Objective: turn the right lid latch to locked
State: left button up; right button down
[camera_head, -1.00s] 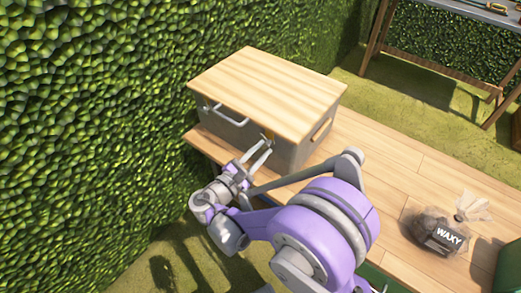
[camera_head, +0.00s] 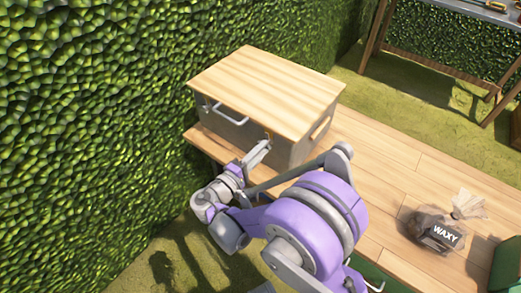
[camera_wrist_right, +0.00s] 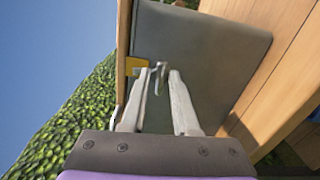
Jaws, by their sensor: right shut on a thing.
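A grey box (camera_head: 222,121) with a light wooden lid (camera_head: 265,88) stands on a wooden table, and the lid lies flat on it. The right lid latch (camera_wrist_right: 160,68) is a small grey lever beside a yellow plate (camera_wrist_right: 134,66) on the box's front wall, just under the lid edge. My right gripper (camera_head: 265,146) reaches the front wall near its right corner and is shut on this latch. In the right wrist view the fingers (camera_wrist_right: 158,80) stand on both sides of the lever. The latch is mostly hidden in the head view. My left gripper is not in view.
A grey handle (camera_head: 232,116) sticks out from the box's front. A dark bag labelled WAXY (camera_head: 436,232) lies on the wooden table (camera_head: 385,165) at the right. A green hedge (camera_head: 95,120) stands close on the left. The table between box and bag is clear.

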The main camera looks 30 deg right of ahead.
jog(key=shift+m, duration=0.7)
jog(key=c, duration=0.7)
grip_release()
jog(key=p+v, duration=0.1)
jog(key=v, duration=0.9)
jog(key=shift+s+a, duration=0.15)
jog(key=shift+a, duration=0.2)
